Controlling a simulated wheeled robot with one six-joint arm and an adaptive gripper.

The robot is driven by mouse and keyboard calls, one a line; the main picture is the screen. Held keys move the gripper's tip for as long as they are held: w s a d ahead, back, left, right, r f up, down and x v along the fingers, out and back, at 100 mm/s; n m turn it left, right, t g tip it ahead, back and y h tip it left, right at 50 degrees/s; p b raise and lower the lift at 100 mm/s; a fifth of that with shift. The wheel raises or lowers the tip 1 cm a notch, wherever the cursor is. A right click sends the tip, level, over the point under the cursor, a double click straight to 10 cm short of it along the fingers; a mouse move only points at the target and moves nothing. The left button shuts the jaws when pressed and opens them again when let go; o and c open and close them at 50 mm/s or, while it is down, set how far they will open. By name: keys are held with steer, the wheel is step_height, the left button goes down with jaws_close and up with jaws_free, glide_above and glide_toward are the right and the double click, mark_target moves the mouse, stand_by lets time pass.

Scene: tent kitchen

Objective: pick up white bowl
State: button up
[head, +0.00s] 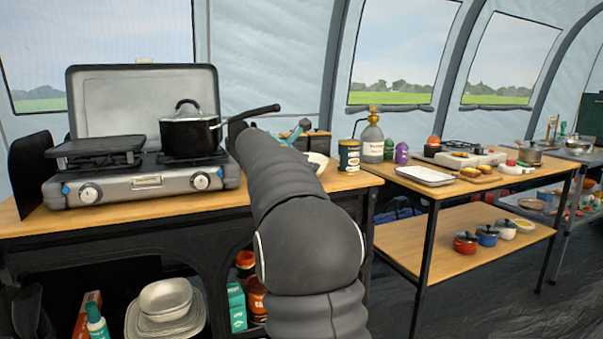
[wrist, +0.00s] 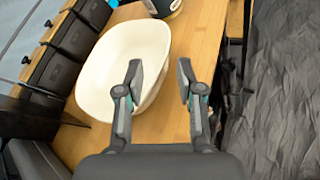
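The white bowl (wrist: 105,62) sits on the wooden counter in the wrist view, left of centre. In the head view only part of the white bowl (head: 318,161) shows past my arm. My gripper (wrist: 160,77) is open and empty. In the wrist view its left finger overlaps the bowl's right side and its right finger is over the counter outside the rim. I cannot tell the height of the fingertips against the rim. In the head view my arm hides most of the gripper.
A camp stove (head: 140,183) with a black pot (head: 188,136) stands left of my arm. A dark green can (head: 349,155) stands just right of the bowl. Dark boxes (wrist: 75,36) line the counter's back. Another pale bowl (head: 165,298) sits on plates on the lower shelf.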

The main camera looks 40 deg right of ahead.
steer(key=x, duration=0.2)
steer(key=s+x, duration=0.1)
steer(key=x, duration=0.1)
steer(key=shift+w+d, duration=0.1)
steer(key=shift+d, duration=0.2)
steer(key=shift+w+d+f, duration=0.15)
steer(key=shift+d+f, duration=0.05)
steer(key=shift+d, duration=0.2)
jaws_close()
